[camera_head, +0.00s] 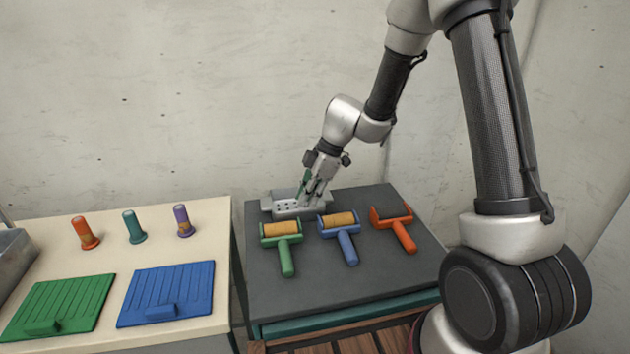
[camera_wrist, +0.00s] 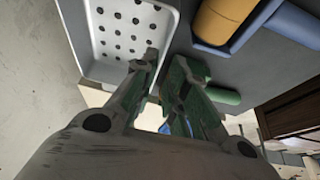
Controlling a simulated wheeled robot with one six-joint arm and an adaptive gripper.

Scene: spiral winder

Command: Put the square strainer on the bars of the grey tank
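The square strainer (camera_head: 283,207), a pale grey pan with round holes in its floor, sits at the back left of the dark table. In the wrist view the strainer (camera_wrist: 112,70) fills the upper left. My gripper (camera_head: 311,198) points down at its right part. In the wrist view my gripper (camera_wrist: 167,60) has one fingertip over the inside of the strainer and the other outside its wall, with a gap between them. Contact with the wall cannot be told. A grey metal box (camera_head: 12,258), perhaps the tank, is cut off at the left edge; no bars show.
On the dark table (camera_head: 330,285) lie green (camera_head: 284,250), blue (camera_head: 343,240) and orange (camera_head: 400,230) rollers, close in front of the strainer. The pale table holds three pegs (camera_head: 134,228), a green board (camera_head: 60,303) and a blue board (camera_head: 165,290). A wall stands behind.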

